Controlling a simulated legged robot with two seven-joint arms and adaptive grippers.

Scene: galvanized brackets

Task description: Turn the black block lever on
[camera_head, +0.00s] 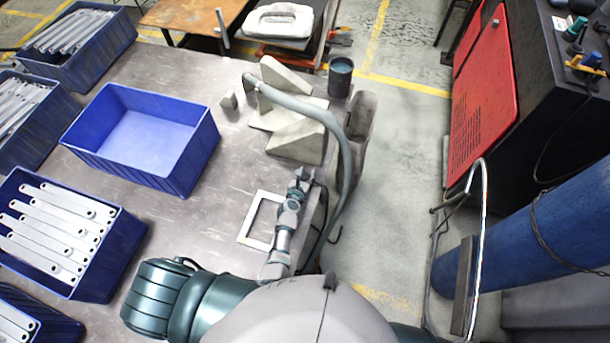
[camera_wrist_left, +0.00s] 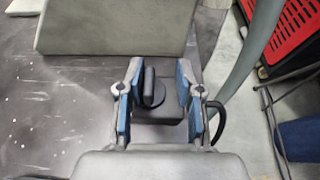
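The black block (camera_wrist_left: 172,113) is at the table's edge in the wrist view, between and beyond my left gripper's fingers. Its black lever (camera_wrist_left: 148,88) stands upright on a round base. My left gripper (camera_wrist_left: 157,78) is open, with one blue-padded finger on each side of the lever. The lever is nearer the left finger, and a small gap seems to show there; contact is hard to tell. In the head view my left gripper (camera_head: 301,178) reaches down at the table's right edge and largely hides the block. My right gripper is not in view.
Grey angled blocks (camera_head: 298,138) and a curved grey hose (camera_head: 315,112) stand just beyond the gripper. A white frame (camera_head: 247,226) lies left of my forearm. An empty blue bin (camera_head: 150,143) and bins of metal brackets (camera_head: 60,240) fill the left.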

